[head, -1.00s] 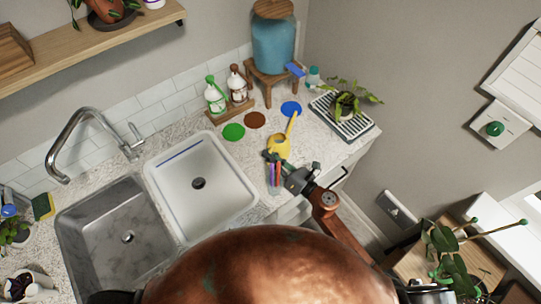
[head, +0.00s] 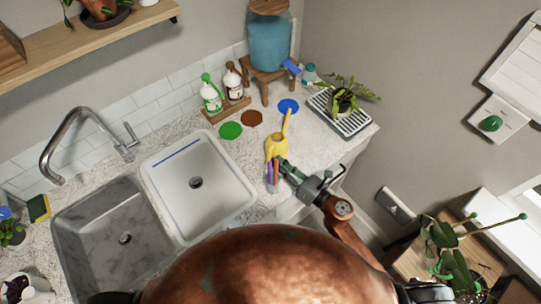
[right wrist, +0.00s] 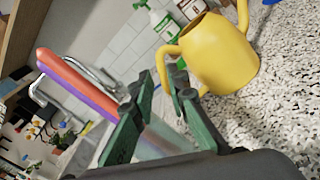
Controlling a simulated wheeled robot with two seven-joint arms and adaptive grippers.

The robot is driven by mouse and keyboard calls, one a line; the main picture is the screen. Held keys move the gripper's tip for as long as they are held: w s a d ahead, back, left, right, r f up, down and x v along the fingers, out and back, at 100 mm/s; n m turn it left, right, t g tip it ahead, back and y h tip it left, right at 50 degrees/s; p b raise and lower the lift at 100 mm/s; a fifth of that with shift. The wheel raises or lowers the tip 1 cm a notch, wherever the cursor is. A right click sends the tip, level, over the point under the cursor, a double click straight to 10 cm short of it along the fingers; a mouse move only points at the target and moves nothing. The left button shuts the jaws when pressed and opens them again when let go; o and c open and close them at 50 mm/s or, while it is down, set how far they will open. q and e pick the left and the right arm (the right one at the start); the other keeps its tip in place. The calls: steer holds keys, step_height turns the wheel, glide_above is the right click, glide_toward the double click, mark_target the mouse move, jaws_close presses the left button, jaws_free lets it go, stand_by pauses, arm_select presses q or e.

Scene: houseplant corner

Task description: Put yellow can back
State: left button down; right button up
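The yellow can (head: 276,148), a small watering can with a long spout, stands upright on the counter right of the white basin. It also shows large in the right wrist view (right wrist: 218,55), with its looped handle toward my gripper. My right gripper (head: 283,164) is right in front of it. In the right wrist view its two green fingers (right wrist: 162,76) are apart, with part of the handle seen between the tips. I cannot tell whether they touch it. Round spots in green (head: 231,131), brown (head: 251,118) and blue (head: 288,106) lie behind the can. My left gripper is not in view.
Coloured pens (head: 271,176) stand in a clear cup close beside my right gripper. Two bottles, green-topped (head: 211,97) and brown-topped (head: 236,84), stand on a wooden tray. A potted plant (head: 345,100) sits on a striped rack at right. The white basin (head: 196,182) is at left.

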steer(key=b+v, duration=0.1)
steer(key=v, duration=0.5)
steer(key=shift+r, duration=0.1)
stand_by(0.3)
